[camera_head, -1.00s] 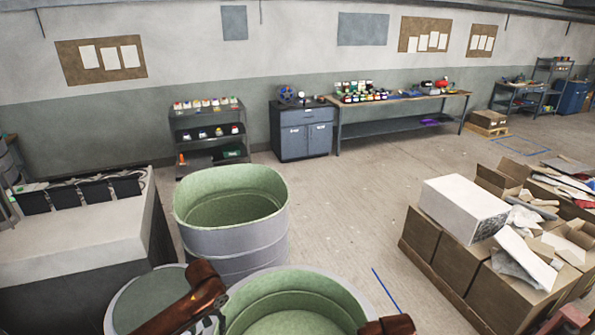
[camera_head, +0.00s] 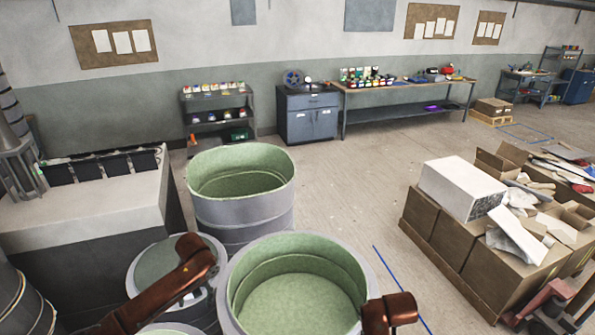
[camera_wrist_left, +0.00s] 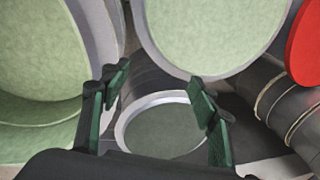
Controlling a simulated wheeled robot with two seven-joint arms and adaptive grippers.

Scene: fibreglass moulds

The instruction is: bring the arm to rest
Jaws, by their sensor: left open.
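My left arm (camera_head: 165,287) is copper-brown and comes in low at the left in the head view, over the drums. My left gripper (camera_wrist_left: 160,88) shows in the left wrist view with its two dark fingers and green pads spread apart. Nothing is between them; a round pale-rimmed drum (camera_wrist_left: 165,128) lies beyond the gap. In the head view the left fingers cannot be made out clearly. A copper part of my other arm (camera_head: 388,313) shows at the bottom; its gripper is out of sight.
Large grey drums with green insides stand close: one at the centre (camera_head: 240,215), one in front (camera_head: 230,300). A white-topped bench (camera_head: 90,210) is on the left. Cardboard boxes (camera_head: 430,235) are stacked at the right. The floor (camera_head: 345,185) between drums and boxes is clear.

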